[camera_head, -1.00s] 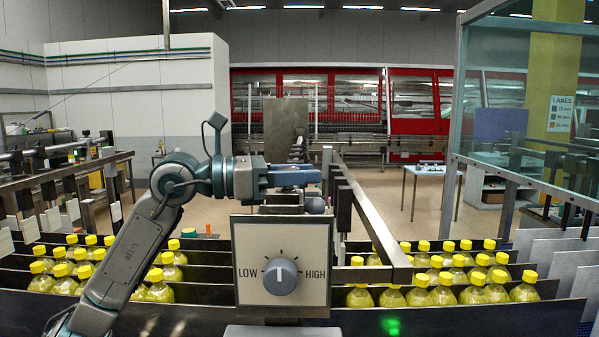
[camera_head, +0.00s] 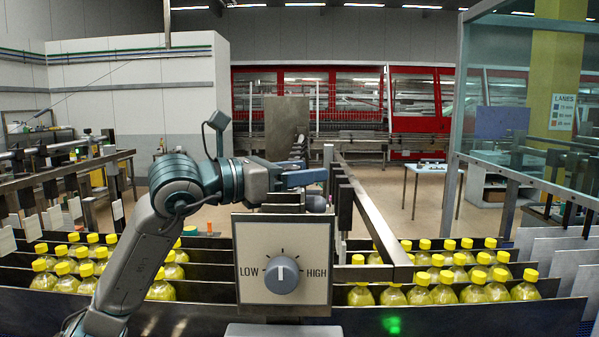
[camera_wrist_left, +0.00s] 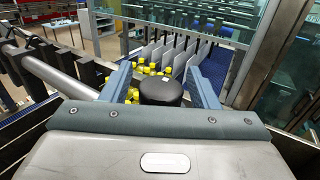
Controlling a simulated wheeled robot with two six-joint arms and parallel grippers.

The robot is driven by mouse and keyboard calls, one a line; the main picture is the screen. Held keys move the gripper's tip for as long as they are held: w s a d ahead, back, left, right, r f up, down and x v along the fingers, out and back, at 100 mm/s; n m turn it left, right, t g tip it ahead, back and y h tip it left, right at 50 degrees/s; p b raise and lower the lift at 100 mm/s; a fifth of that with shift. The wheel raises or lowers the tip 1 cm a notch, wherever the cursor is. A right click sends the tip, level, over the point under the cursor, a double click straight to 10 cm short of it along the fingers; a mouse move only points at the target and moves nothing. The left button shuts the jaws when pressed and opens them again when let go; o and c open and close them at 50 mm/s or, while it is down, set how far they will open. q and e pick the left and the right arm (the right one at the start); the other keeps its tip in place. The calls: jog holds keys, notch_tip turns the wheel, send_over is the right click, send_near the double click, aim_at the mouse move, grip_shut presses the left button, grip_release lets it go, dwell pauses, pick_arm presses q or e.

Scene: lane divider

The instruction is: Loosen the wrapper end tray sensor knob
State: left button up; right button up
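A dark round knob (camera_head: 316,204) shows just above the LOW/HIGH panel, below the tip of my left gripper (camera_head: 304,178). In the left wrist view a black round knob (camera_wrist_left: 161,91) lies between the two blue-grey fingers of the left gripper (camera_wrist_left: 161,88). The fingers are open, with a narrow gap on each side of the knob. What is under the knob is hidden. A white panel (camera_head: 250,240) in front carries a grey dial (camera_head: 281,275) between LOW and HIGH; its white mark points up. My right gripper is not in view.
Dark lane rails with yellow-capped bottles (camera_head: 440,285) run on both sides of the panel. A metal guide bar (camera_head: 378,228) slants down right of the knob. A glass guard (camera_head: 520,110) stands at the right. White divider plates (camera_wrist_left: 185,55) show in the wrist view.

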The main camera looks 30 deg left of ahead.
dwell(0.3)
pick_arm(q)
jog(key=shift+s+a+f+b, duration=0.1)
jog(key=shift+s+f+b, duration=0.05)
jog(key=shift+b, duration=0.2)
jog(key=b+v, duration=0.9)
jog(key=v, duration=0.1)
jog(key=shift+s, duration=0.2)
jog(key=shift+a, duration=0.1)
